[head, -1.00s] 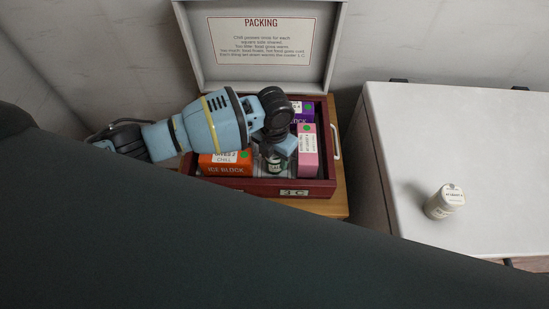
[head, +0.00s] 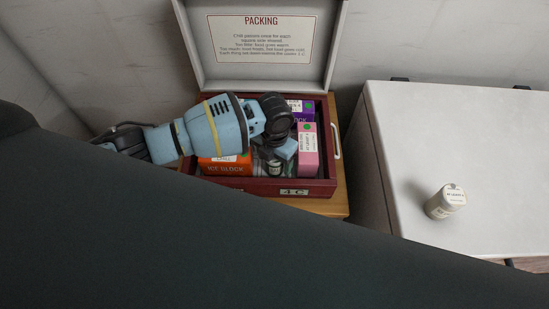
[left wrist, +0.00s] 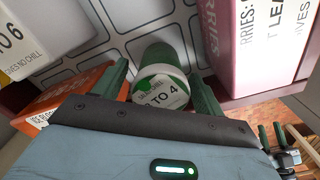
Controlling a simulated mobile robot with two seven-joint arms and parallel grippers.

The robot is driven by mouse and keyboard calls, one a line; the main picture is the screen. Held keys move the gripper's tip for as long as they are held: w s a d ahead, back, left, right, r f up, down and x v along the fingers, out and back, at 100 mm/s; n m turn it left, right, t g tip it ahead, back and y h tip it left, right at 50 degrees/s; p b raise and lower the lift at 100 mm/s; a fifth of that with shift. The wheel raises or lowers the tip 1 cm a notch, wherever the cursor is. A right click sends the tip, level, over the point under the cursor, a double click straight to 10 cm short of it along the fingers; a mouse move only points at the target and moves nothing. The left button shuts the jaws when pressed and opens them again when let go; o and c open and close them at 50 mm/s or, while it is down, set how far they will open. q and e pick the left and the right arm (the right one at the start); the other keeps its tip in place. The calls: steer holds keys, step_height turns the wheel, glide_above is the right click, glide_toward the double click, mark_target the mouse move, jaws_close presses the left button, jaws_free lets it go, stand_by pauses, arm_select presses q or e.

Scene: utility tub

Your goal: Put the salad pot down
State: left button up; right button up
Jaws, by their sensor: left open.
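A small green pot (left wrist: 158,62) with a white lid stands in the dark red box. Its label reads in part "TO 4"; I take it for the salad pot. In the head view the pot (head: 273,168) is partly hidden by my left gripper (head: 276,155). In the left wrist view my left gripper (left wrist: 164,90) is open, with one finger on each side of the pot and gaps beside it. Small dark finger-like parts at the lower right of that view may be my right gripper (left wrist: 273,136); its opening is unclear.
The dark red box (head: 300,188) has an open lid with a PACKING sign (head: 260,38). An orange ice block (head: 225,167), a pink carton (head: 308,155) and a purple box (head: 303,107) crowd the pot. A white-lidded jar (head: 445,202) stands on the white chest (head: 480,150) at right.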

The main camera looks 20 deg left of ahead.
arm_select(q)
step_height(320, 180, up, 12)
steer(key=shift+r+p, duration=0.15)
steer(key=shift+p, duration=0.25)
stand_by(0.6)
